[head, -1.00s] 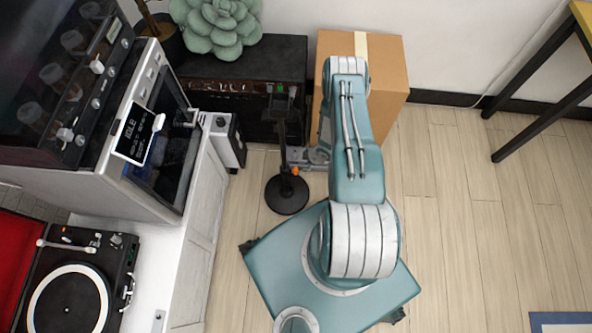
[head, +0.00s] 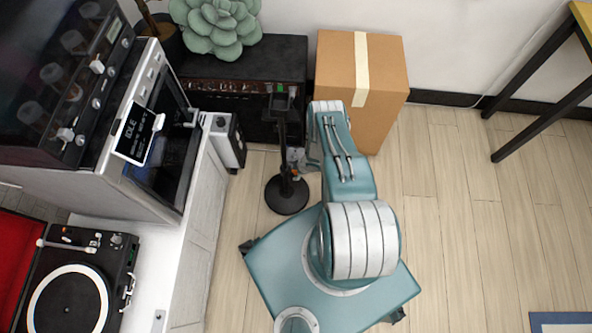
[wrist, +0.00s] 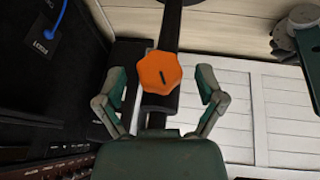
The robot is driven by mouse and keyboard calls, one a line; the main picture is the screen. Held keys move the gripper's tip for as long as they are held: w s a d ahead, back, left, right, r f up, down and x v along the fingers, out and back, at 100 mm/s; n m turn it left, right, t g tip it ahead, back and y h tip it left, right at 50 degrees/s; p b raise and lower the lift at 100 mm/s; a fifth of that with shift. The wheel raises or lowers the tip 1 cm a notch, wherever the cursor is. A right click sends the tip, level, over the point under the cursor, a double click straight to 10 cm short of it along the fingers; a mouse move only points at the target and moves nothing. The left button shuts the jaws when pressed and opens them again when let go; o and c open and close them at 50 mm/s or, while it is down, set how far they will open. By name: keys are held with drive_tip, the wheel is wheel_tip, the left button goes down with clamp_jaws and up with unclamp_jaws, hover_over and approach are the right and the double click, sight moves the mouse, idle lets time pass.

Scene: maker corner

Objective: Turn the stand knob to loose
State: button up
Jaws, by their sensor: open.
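The stand (head: 287,194) is a black pole on a round base on the floor, left of my arm in the head view. Its orange lobed knob (wrist: 159,72) shows clearly in the wrist view, with a short dark mark on its face. The knob sits on a dark clamp on the pole. My gripper (wrist: 162,84) is open, one finger on each side of the knob, with gaps visible between fingers and knob. In the head view the gripper is mostly hidden by my arm and the stand.
A black amplifier-like box (head: 240,95) stands behind the stand. A cardboard box (head: 385,75) is behind my arm. A white cabinet (head: 195,245) with machines is at the left. Wooden floor (head: 470,230) is clear at the right.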

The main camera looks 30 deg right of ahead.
drive_tip(key=shift+f, duration=0.15)
drive_tip(key=c, duration=1.2)
drive_tip(key=shift+o, duration=0.2)
drive_tip(key=shift+a+t+h, duration=0.1)
drive_tip(key=shift+t+h, duration=0.4)
drive_tip(key=shift+t, duration=0.1)
drive_tip(key=shift+s+a+f+n+t+h, duration=0.1)
drive_tip(key=shift+n+t+h, duration=0.3)
drive_tip(key=shift+t, duration=0.45)
drive_tip(key=shift+s+n+t+h, duration=0.1)
drive_tip(key=shift+n+t+h, duration=0.1)
drive_tip(key=shift+t+h, duration=0.5)
drive_tip(key=shift+w+t, duration=0.1)
drive_tip(key=shift+t, duration=0.15)
drive_tip(key=o, duration=1.2)
drive_tip(key=shift+c, duration=0.2)
